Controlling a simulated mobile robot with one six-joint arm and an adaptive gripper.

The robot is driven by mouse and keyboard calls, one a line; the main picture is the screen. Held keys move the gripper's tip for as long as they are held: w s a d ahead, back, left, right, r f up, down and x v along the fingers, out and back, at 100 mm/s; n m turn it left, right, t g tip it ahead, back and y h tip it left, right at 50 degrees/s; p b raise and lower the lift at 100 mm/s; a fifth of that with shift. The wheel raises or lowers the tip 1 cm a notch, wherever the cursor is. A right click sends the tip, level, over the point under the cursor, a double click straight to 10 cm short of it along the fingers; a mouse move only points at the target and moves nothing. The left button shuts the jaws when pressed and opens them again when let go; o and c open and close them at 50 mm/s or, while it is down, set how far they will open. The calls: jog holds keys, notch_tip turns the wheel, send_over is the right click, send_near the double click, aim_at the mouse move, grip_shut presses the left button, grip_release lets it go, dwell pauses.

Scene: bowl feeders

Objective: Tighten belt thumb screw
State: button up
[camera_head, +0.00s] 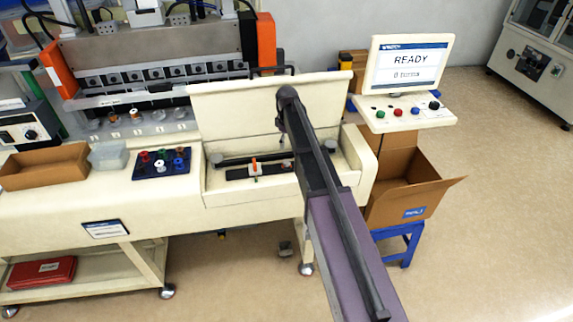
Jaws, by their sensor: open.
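The cream lid (235,100) of the machine's front compartment stands open. Inside the compartment (225,190) is a long black belt-like strip (245,158). A dark round knob (217,158) is at its left end, and another (330,145) is at the right, beside my arm. A small orange upright piece (254,167) stands on a black plate in front of the strip. I cannot tell which small part is the thumb screw. My arm reaches across the compartment's right half, its dark joint in front of the lid. My gripper cannot be made out, and my arm hides part of the strip.
A screen (408,66) reads "READY" with a small turns line, above a button panel (405,113). An open cardboard box (400,200) is at right. A brown tray (45,167), clear container (108,156) and blue spool tray (143,168) stand left. Floor is clear lower right.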

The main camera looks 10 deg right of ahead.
aim_at(287, 162)
jog(key=shift+f+b, duration=4.6)
jog(key=shift+f, duration=0.35)
grip_shut()
